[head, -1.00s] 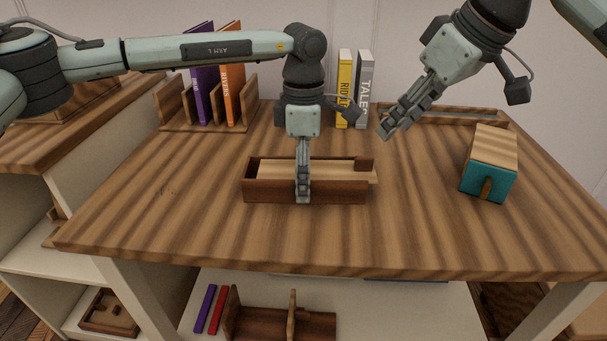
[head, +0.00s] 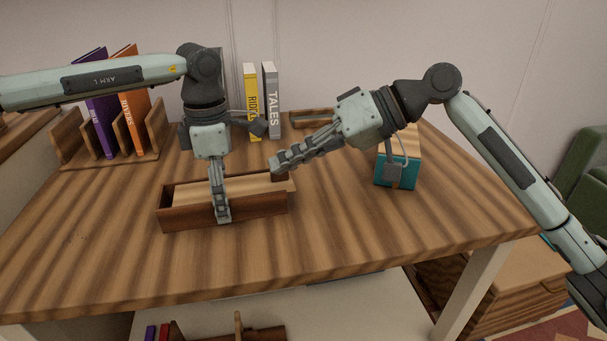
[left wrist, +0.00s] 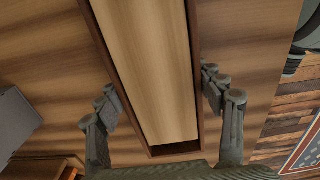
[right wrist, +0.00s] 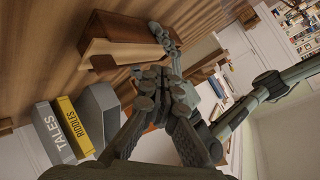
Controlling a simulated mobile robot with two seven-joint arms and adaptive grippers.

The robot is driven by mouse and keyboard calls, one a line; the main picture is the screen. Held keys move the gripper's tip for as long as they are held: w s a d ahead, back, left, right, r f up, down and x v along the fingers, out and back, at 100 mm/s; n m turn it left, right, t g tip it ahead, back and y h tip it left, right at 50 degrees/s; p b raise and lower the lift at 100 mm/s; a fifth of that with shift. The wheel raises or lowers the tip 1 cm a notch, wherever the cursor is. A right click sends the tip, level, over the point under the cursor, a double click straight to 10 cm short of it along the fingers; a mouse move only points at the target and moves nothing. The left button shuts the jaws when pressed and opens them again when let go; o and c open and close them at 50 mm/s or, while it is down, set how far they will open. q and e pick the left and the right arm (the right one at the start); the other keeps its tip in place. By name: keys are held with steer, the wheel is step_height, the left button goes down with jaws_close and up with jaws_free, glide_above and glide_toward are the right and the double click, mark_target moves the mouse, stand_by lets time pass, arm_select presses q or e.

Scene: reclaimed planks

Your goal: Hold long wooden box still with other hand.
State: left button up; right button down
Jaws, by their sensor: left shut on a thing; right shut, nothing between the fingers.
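The long wooden box (head: 180,219) lies on the plank table, dark-sided with a paler lid set along its top. The lid's right end reaches the box's right end. My left gripper (head: 221,212) comes down from above and is shut across the box's width near its middle. In the left wrist view the box (left wrist: 150,70) runs between the two fingers. My right gripper (head: 280,165) is shut and empty, just above and behind the box's right end. In the right wrist view its fingers (right wrist: 152,85) are together, with the box (right wrist: 130,28) beyond them.
A yellow book (head: 252,105) and a grey book (head: 271,100) stand behind the box. A rack (head: 150,145) with purple and orange books is at the back left. A teal-fronted box (head: 412,172) stands right of my right gripper. The table's front is clear.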

mark_target(292, 185)
steer(key=d+f+m+t+y, duration=0.1)
steer(key=d+m, duration=0.1)
steer(key=d+f+m+t+y, duration=0.1)
steer(key=d+m, duration=0.1)
steer(key=d+f+m+t+y, duration=0.1)
steer(key=d+m+y, duration=0.1)
steer(key=shift+w+d+f+m, duration=0.1)
steer(key=shift+w+d+m, duration=0.05)
steer(key=shift+m, duration=0.25)
steer(key=d+f+m+t, duration=0.1)
steer(key=d+m+t, duration=0.1)
steer(key=d, duration=0.1)
steer(key=d+f+m+t, duration=0.1)
steer(key=d+m, duration=0.1)
steer(key=d, duration=0.1)
steer(key=d+f+m+t, duration=0.1)
steer(key=d+m+t, duration=0.1)
steer(key=d, duration=0.1)
steer(key=shift+w+d+f+m+t+h, duration=0.1)
steer(key=shift+f+m+t+h, duration=0.05)
steer(key=shift+m+t+h, duration=0.2)
steer(key=x, duration=0.9)
steer(key=a, duration=0.3)
steer(key=shift+a+f, duration=0.15)
steer(key=shift+a, duration=0.6)
